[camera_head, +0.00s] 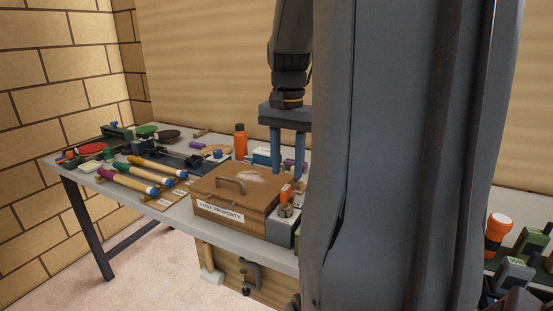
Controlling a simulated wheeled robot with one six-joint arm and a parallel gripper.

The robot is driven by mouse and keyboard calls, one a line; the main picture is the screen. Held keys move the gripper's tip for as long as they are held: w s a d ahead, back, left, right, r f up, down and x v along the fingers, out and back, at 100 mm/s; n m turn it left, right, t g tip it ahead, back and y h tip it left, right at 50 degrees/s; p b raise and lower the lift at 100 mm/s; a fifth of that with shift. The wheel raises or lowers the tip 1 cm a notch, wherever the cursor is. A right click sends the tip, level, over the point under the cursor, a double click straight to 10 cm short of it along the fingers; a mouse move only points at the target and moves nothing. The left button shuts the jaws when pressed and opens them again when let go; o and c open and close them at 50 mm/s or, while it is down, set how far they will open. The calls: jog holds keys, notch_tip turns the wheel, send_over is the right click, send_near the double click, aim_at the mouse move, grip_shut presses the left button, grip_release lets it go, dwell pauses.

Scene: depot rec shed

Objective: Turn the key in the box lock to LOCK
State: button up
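A brown wooden box (260,206) stands on the grey table, its lid closed, with a handle on top and a white label on the front that seems to read LOST PROPERTY. At its right front is a grey lock block (280,233) with a round metal part (285,210) on top. A small orange piece (286,192) stands above that part; it may be the key's grip. The key's angle and any LOCK marking are too small to read. My gripper (288,169) points down above and behind the lock, its two blue fingers apart with nothing seen between them.
My arm hides the table right of the lock. Paddles, several coloured-handled rods (135,180) and clamps crowd the table's left half. An orange bottle (240,142) and small items stand behind the box.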

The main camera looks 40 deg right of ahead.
aim_at(286, 187)
jog(key=shift+a+f+p, duration=0.15)
jog(key=shift+f+p, duration=0.35)
jog(key=shift+f, duration=3.3)
grip_shut()
